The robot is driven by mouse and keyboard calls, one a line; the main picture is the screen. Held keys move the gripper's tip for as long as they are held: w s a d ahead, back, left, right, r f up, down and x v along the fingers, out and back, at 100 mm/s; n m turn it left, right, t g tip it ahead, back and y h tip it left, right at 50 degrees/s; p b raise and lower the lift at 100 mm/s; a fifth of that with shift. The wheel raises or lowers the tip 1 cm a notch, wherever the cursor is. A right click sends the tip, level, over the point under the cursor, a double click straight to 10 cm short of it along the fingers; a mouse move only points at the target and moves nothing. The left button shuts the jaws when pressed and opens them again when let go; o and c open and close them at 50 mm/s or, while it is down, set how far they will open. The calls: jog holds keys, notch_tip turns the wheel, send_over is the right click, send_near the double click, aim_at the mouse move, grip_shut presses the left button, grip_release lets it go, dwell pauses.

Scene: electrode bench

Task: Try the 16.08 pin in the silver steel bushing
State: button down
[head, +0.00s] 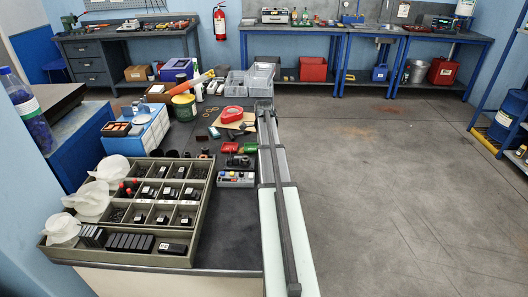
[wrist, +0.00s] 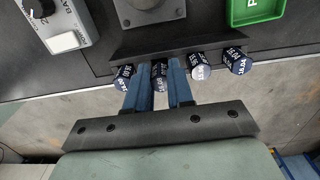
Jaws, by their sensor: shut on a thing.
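In the wrist view, several dark blue pins with white printed numbers stand in a row along a dark rack (wrist: 180,43). My gripper (wrist: 160,86) has its two blue fingers closed around one pin (wrist: 159,73), second from the left. This pin is still at the rack, and its number is too small to read surely. Other pins stand at its left (wrist: 123,78) and right (wrist: 199,66). Beyond the rack, a grey metal piece (wrist: 145,12) with a round middle is cut by the top edge; I cannot tell whether it is the silver steel bushing. The head view does not show the fingertips clearly.
A green tray (wrist: 258,10) lies beyond the rack at right, and a grey control box (wrist: 62,22) at left. In the head view, a red tray (head: 229,148) and a compartment tray (head: 120,255) of dark parts share the bench. The floor at right is clear.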

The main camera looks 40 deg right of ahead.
jog(key=shift+f, duration=0.45)
dwell(0.3)
jog(key=c, duration=0.9)
grip_release()
notch_tip(320, 180, up, 14)
notch_tip(320, 180, up, 5)
jog(key=shift+f, duration=0.1)
dwell(0.7)
dwell(0.5)
